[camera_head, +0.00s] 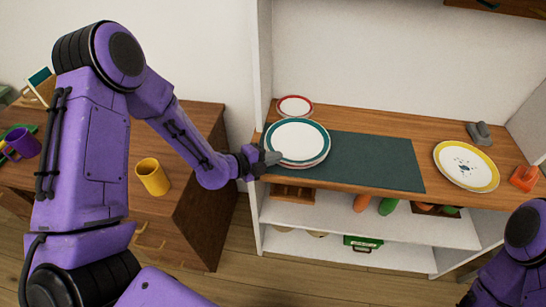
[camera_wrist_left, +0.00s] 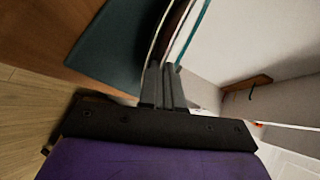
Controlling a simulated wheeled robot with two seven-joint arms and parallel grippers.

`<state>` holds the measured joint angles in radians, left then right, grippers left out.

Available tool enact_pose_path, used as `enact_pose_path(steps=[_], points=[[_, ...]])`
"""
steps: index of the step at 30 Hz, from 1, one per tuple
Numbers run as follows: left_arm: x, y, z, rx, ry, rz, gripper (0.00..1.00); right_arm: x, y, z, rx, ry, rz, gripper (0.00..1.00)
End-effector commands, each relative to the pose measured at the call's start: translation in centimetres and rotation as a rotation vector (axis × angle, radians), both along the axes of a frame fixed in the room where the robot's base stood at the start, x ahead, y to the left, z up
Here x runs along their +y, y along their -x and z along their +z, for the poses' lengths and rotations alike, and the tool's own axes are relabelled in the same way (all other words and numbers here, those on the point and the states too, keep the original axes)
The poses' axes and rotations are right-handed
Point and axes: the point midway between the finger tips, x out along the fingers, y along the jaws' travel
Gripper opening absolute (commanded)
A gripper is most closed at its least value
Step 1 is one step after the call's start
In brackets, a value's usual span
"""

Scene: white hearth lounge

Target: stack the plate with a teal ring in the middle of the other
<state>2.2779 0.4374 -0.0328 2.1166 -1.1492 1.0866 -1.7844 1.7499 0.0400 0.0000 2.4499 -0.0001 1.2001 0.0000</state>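The plate with a teal ring (camera_head: 297,137) is white and lies roughly level over another plate (camera_head: 306,167), whose pale edge shows just below it at the front. Most of the lower plate is hidden. Whether the two touch cannot be told from the head view. My left gripper (camera_head: 271,158) is at the near left rim of the teal-ringed plate. In the left wrist view its fingers (camera_wrist_left: 165,85) are close together on the teal-edged rim (camera_wrist_left: 188,35), with the lower plate's rim (camera_wrist_left: 156,38) beside it. My right gripper is out of view; part of my right arm shows at bottom right.
A dark green mat (camera_head: 375,160) lies on the wooden shelf top. A red-rimmed plate (camera_head: 295,101) stands behind the stack. A yellow-rimmed plate (camera_head: 449,156), a grey object (camera_head: 479,133) and an orange object (camera_head: 524,177) are at right. A yellow mug (camera_head: 152,177) stands on the left cabinet.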

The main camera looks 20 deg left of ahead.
Motion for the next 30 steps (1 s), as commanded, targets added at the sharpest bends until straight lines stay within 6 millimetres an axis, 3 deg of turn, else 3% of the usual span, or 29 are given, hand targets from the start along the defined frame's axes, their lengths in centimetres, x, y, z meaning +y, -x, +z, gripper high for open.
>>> enact_pose_path(steps=[4, 7, 22, 26, 30], points=[[0.1, 0.3, -0.5, 0.011, -0.006, 0.000, 0.00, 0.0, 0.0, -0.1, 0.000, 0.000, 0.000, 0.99], [0.1, 0.4, -0.6, 0.015, -0.007, -0.001, 0.29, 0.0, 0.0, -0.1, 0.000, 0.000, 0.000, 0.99], [0.3, 0.7, -0.5, 0.014, -0.007, -0.002, 0.29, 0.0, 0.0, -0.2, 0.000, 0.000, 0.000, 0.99], [1.3, 2.4, 0.4, 0.013, -0.008, 0.000, 0.29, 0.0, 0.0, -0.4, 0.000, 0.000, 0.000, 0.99], [3.0, 5.4, 1.9, 0.011, -0.004, 0.003, 0.29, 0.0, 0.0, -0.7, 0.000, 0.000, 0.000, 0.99]])
